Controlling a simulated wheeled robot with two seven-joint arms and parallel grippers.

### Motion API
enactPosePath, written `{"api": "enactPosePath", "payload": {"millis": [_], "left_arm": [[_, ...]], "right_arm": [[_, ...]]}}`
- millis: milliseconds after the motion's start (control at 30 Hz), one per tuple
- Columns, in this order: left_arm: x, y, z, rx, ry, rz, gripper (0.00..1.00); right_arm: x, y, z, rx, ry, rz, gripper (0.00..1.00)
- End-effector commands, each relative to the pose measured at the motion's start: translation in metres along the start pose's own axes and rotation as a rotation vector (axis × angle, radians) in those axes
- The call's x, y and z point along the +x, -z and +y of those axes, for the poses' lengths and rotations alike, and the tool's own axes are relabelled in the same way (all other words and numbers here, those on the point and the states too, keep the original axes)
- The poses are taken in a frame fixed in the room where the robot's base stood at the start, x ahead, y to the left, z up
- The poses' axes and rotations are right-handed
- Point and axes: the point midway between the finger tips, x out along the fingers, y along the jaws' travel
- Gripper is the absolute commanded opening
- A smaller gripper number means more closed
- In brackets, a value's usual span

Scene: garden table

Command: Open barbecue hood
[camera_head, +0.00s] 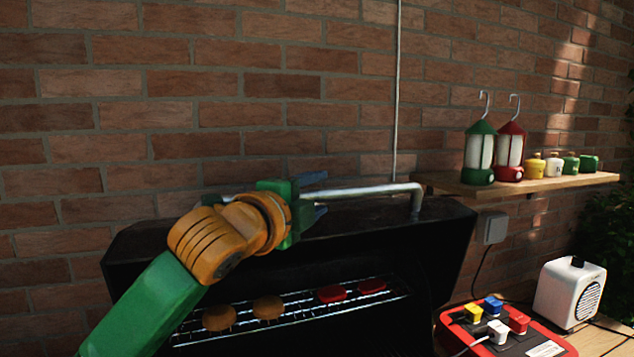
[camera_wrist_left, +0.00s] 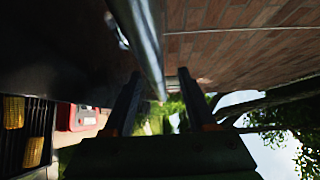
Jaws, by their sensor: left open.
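The black barbecue (camera_head: 420,262) stands against the brick wall. Its hood (camera_head: 445,218) is raised, and the dark inside shows, with a wire rack (camera_head: 305,305) holding two buns and two red patties. The metal hood handle (camera_head: 375,189) runs along the top of the hood. My left gripper (camera_head: 318,195) is open at the left part of the handle. In the left wrist view, the handle (camera_wrist_left: 145,45) runs towards the gap between the two spread fingers (camera_wrist_left: 158,104); I cannot tell whether they touch it.
A wooden shelf (camera_head: 540,184) at the right carries a green lantern (camera_head: 479,152), a red lantern (camera_head: 510,150) and several small jars. Below it are a red tray-like box (camera_head: 470,333) with coloured blocks and a white speaker-like box (camera_head: 568,292). The wall behind the hood is close.

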Motion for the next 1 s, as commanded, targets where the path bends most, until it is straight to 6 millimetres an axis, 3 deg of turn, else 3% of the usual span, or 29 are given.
{"api": "enactPosePath", "payload": {"millis": [267,500,1000], "left_arm": [[0.0056,-0.0004,0.0011,0.002,0.001,-0.001,0.57],[0.0054,-0.0003,0.0011,0.001,0.001,-0.001,0.00],[0.0053,0.0000,0.0007,0.001,0.001,0.000,0.00]], "right_arm": [[-0.0022,0.0030,0.0006,0.000,-0.001,0.005,0.50],[-0.0021,0.0034,0.0006,0.000,-0.001,0.006,0.50],[-0.0022,0.0040,0.0004,0.000,-0.001,0.007,0.50]]}}
